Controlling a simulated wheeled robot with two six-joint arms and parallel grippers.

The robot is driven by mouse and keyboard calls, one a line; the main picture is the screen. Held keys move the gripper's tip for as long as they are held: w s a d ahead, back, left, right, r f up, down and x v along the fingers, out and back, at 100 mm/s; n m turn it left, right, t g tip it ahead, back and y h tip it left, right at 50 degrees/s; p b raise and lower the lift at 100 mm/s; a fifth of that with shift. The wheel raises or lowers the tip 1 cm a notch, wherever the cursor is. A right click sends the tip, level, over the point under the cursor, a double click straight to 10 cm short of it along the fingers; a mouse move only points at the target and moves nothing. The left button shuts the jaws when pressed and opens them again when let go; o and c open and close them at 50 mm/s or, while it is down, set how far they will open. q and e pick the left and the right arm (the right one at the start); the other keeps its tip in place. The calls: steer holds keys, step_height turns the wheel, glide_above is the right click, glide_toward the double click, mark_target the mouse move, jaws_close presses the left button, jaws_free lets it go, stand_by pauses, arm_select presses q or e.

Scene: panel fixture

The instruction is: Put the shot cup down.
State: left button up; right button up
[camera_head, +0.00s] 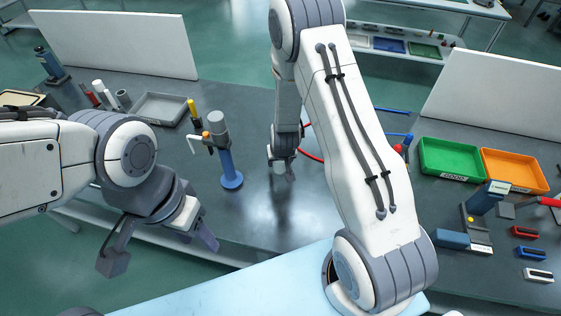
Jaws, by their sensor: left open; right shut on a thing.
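My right gripper (281,172) points down at the dark grey tabletop (262,212), in the middle of the picture. It is shut on a small pale thing between its fingertips, which looks like the shot cup (279,167). The fingers hide part of the cup. It is at or just above the tabletop; I cannot tell whether it touches. My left gripper (160,250) is open and empty at the lower left, its fingers wide apart, in front of the table's near edge.
A blue stand (229,168) with a grey top is left of my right gripper. A grey tray (160,108) lies further left. Green (450,158) and orange (515,170) bins are at right. A red and blue cable-like item (313,155) lies behind my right arm. Tabletop between stand and gripper is clear.

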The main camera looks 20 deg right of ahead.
steer(key=shift+f, duration=0.4)
steer(key=shift+f, duration=0.1)
steer(key=o, duration=1)
steer(key=shift+f, duration=0.1)
steer(key=o, duration=0.4)
steer(key=shift+o, duration=0.2)
